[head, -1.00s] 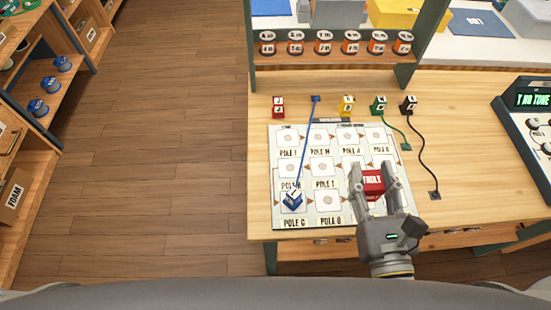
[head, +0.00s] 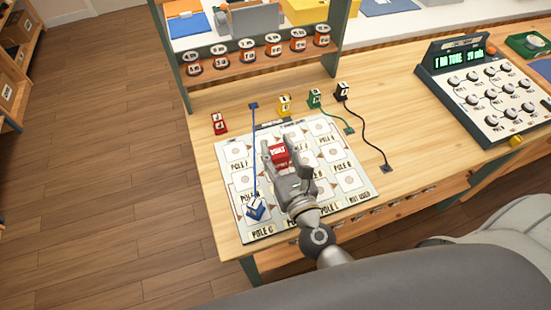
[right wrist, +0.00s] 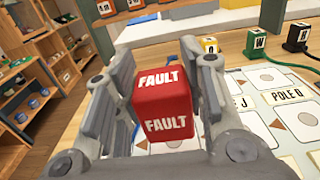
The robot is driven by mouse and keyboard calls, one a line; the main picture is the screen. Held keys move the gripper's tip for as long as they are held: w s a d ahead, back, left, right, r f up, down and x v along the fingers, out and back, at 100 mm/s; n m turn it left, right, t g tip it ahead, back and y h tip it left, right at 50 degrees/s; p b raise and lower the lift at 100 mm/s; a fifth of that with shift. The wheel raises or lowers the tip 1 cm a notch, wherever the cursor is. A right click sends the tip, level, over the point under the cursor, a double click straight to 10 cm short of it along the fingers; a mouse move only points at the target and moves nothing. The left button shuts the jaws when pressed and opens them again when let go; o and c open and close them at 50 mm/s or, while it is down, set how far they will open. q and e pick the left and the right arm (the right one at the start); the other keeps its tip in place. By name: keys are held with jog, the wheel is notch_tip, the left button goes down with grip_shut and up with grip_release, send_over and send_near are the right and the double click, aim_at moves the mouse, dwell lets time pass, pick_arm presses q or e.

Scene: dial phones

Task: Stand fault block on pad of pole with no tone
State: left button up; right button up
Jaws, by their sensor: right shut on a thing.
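The red fault block (head: 279,154), lettered FAULT, is held by my right gripper (head: 278,158) over the middle of the pole board (head: 258,228). In the right wrist view the block (right wrist: 163,105) sits upright between both fingers. The board has rows of pale pads with dots and labels such as POLE G and POLE J; the gripper and arm hide several pads. A blue block (head: 255,208) with a blue cord stands on the pad above the POLE G label. A console (head: 490,95) at the right shows green text reading T NO TONE. My left gripper is not in view.
A red block (head: 219,124), a yellow block (head: 284,105), a green corded block (head: 315,98) and a black corded block (head: 342,91) stand behind the board. A shelf (head: 250,75) with several labelled spools is behind them.

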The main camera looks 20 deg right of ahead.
aim_at(280, 169)
jog(key=shift+w+a+f, duration=0.1)
jog(key=shift+w+f, duration=0.15)
jog(key=shift+f, duration=0.1)
notch_tip(280, 169, down, 3)
jog(key=shift+w+a+r+b, duration=0.1)
jog(key=shift+w+r+b, duration=0.1)
jog(key=shift+b, duration=0.65)
jog(key=shift+f, duration=0.4)
jog(key=shift+s, duration=0.1)
jog(key=shift+f+b, duration=0.2)
jog(key=shift+b, duration=0.1)
jog(key=o, duration=1)
jog(key=shift+r, duration=0.1)
jog(key=shift+o, duration=0.2)
